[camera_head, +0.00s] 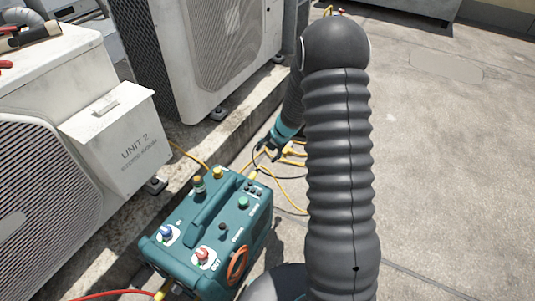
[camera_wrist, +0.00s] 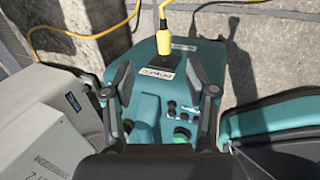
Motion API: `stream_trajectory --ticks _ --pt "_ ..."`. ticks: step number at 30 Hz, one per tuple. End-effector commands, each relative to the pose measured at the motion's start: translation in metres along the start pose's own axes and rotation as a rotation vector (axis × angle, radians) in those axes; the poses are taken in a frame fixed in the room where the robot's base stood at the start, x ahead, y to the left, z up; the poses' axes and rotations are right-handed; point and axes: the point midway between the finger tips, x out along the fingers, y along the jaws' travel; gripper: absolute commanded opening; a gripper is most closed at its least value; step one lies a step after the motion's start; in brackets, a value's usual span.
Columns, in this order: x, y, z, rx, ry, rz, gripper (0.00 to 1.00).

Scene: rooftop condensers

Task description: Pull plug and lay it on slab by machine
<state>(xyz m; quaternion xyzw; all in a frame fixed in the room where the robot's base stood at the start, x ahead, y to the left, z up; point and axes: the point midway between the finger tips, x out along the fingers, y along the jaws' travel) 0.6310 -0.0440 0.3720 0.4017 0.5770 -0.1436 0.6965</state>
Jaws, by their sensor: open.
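The machine is a teal box with a carrying handle (camera_head: 216,207), left of my arm in the head view; its top also shows in the wrist view (camera_wrist: 150,88). A yellow plug (camera_wrist: 163,42) stands in the dark POWER socket at the machine's end, with a yellow cord running from it. In the head view the plug (camera_head: 252,173) is small at the machine's far corner. My gripper (camera_wrist: 168,82) is open and empty, its fingers spread above the machine, with the plug beyond their tips. In the head view the gripper (camera_head: 267,148) is partly hidden. Pale concrete slab (camera_wrist: 272,45) shows beside the machine.
A white UNIT 2 condenser (camera_head: 110,140) stands at left, and a taller one (camera_head: 215,50) behind. Yellow cords (camera_head: 285,190) loop on the ground beyond the machine. An orange loop (camera_head: 238,264) hangs on its side. Open rooftop (camera_head: 450,150) lies at right.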

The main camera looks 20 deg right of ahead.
Motion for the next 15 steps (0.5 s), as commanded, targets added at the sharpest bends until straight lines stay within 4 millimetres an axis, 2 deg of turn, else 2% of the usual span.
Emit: stream_trajectory --ticks 8,15 --pt "0.025 -0.007 -0.004 -0.022 0.025 -0.015 0.57" --pt "0.066 -0.007 -0.005 -0.020 0.024 -0.014 0.57"
